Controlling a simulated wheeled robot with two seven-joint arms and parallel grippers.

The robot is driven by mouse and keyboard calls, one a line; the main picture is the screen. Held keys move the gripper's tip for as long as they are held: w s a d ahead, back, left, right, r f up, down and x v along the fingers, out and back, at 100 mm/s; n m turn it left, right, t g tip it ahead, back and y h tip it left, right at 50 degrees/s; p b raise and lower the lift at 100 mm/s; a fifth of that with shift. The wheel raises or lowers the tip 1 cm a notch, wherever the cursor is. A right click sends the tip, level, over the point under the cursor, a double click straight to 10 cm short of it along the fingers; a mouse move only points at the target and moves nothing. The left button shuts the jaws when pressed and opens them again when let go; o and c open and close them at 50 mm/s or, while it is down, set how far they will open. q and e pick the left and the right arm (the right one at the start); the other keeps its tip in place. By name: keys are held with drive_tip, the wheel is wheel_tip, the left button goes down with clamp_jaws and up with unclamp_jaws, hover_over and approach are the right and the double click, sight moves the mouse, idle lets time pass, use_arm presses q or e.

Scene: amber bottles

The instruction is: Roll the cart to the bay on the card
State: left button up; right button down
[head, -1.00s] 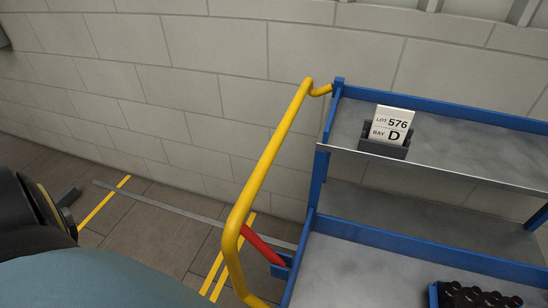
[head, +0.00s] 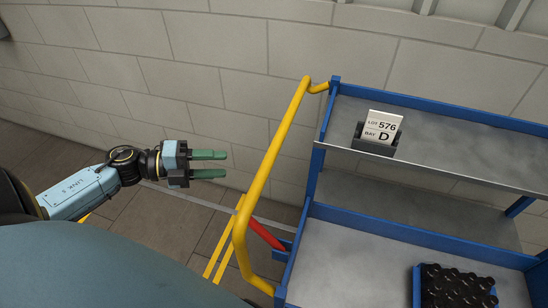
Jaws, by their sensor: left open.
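The cart (head: 355,258) is blue with grey shelves and stands at the right of the head view. Its yellow push handle (head: 266,172) rises at its left end. A white card (head: 382,127) in a dark holder on the upper shelf reads "LOT 576, BAY D". A red lever (head: 266,234) sits low by the handle. My left gripper (head: 226,164) is open and empty, to the left of the handle and apart from it. My right gripper is not in view.
A blue crate (head: 416,289) with several dark-capped bottles (head: 458,287) stands on the lower shelf. A pale block wall (head: 200,70) runs behind the cart. Yellow floor lines (head: 216,248) and a grey strip cross the brown floor. Floor left of the handle looks clear.

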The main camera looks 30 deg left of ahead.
use_arm(q)
drive_tip(key=w+d, duration=0.3)
drive_tip(key=d, duration=0.3)
drive_tip(key=w+d+m+g+p, duration=0.1)
drive_tip(key=w+d, duration=0.3)
drive_tip(key=d, duration=0.2)
drive_tip(key=shift+f+m+h, duration=0.3)
drive_tip(key=shift+h, duration=0.1)
drive_tip(key=shift+a, duration=0.1)
drive_tip(key=shift+c, duration=0.5)
clamp_jaws()
